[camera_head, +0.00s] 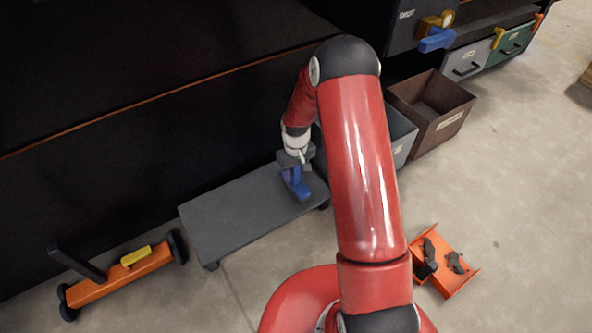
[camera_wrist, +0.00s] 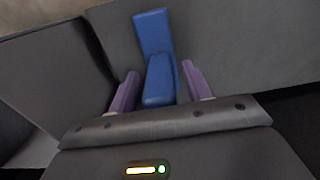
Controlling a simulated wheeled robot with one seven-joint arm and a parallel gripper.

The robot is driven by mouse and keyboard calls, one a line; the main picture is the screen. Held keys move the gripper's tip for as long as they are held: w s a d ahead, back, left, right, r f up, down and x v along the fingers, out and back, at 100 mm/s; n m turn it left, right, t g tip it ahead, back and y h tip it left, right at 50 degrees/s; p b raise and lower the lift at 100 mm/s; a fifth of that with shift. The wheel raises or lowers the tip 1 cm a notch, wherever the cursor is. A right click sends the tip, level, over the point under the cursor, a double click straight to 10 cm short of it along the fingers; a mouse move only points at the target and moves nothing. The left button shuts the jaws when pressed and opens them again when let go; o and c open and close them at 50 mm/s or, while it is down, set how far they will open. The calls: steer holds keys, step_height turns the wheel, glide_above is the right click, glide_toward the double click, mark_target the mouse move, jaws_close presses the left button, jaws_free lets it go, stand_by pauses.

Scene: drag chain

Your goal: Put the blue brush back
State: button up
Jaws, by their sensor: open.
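The blue brush (camera_head: 301,190) is on the dark grey low platform (camera_head: 225,222), near its right end. In the wrist view the blue brush (camera_wrist: 154,36) shows with a raised blue part reaching toward the camera between the two purple fingers. My gripper (camera_wrist: 159,84) is open around that part, with a gap on the right and a narrower one on the left. Whether either finger touches it I cannot tell. In the head view my gripper (camera_head: 291,165) is over the brush and hides its upper part.
A brown open bin (camera_head: 440,120) and a grey bin (camera_head: 399,135) stand right of my arm. Drawers (camera_head: 467,62) are at the upper right, near a blue and yellow fixture (camera_head: 437,38). An orange tray (camera_head: 460,281) with dark pieces and an orange wheeled frame (camera_head: 122,275) are on the floor.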

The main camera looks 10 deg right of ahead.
step_height(320, 180, up, 13)
steer(key=shift+f+p, duration=0.2)
steer(key=shift+p, duration=1)
steer(key=s+r+m+t, duration=0.1)
steer(key=s+r, duration=0.5)
steer(key=r, duration=0.4)
steer(key=s+r+m+t, duration=0.1)
steer(key=s+r+t, duration=0.1)
steer(key=s+r, duration=0.6)
steer(key=s+r+t, duration=0.1)
steer(key=s+r, duration=0.2)
steer(key=s, duration=0.4)
steer(key=s+r+m+t, duration=0.1)
steer(key=s+r, duration=0.3)
steer(key=s, duration=0.3)
steer(key=shift+s+r+m+t, duration=0.2)
steer(key=shift+s+m+t, duration=0.1)
steer(key=shift+s, duration=0.1)
